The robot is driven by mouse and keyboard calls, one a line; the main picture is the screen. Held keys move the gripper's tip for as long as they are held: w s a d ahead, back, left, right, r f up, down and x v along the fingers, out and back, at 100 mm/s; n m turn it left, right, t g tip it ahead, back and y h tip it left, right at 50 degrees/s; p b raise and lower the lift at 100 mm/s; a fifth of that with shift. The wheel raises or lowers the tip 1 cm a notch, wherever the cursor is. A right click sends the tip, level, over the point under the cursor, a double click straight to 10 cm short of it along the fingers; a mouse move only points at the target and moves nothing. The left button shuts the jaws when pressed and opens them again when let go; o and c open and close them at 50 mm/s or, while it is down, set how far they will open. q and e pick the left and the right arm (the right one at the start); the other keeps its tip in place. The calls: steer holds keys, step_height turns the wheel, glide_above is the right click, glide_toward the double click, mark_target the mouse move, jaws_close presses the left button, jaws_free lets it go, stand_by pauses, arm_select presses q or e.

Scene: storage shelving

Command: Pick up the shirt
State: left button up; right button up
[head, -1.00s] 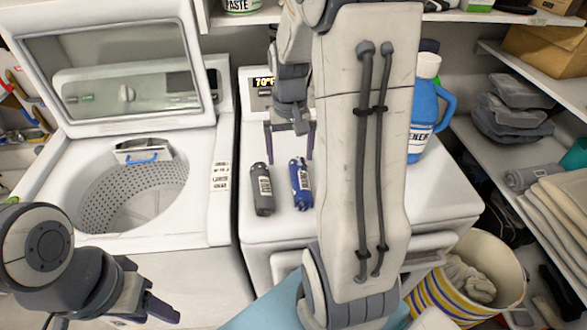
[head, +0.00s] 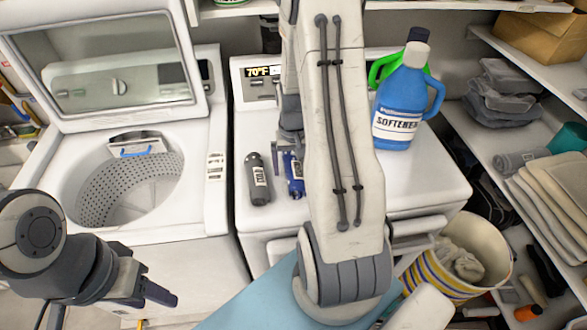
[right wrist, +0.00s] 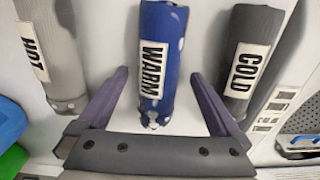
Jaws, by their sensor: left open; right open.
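No garment is clearly marked as the shirt. A pale crumpled cloth (head: 464,262) lies in the striped basket (head: 440,284) at the lower right of the head view. My right gripper (right wrist: 160,74) is open above the washer top at the centre. Its fingers stand on either side of a blue roll-shaped item labelled WARM (right wrist: 158,90), with gaps at both sides. In the head view the blue item (head: 293,172) is partly hidden by my right arm. My left gripper (head: 160,294) is open and empty at the lower left, before the open washer.
A grey item labelled COLD (right wrist: 245,60) and one labelled HOT (right wrist: 55,60) flank the blue one. A blue softener jug (head: 402,95) stands to the right of my right arm. The left washer (head: 215,190) has its lid up. Folded cloths (head: 545,205) lie on the right shelves.

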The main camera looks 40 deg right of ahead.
steer(key=shift+f, duration=0.1)
steer(key=shift+c, duration=0.3)
steer(key=c, duration=1.4)
steer(key=shift+c, duration=0.2)
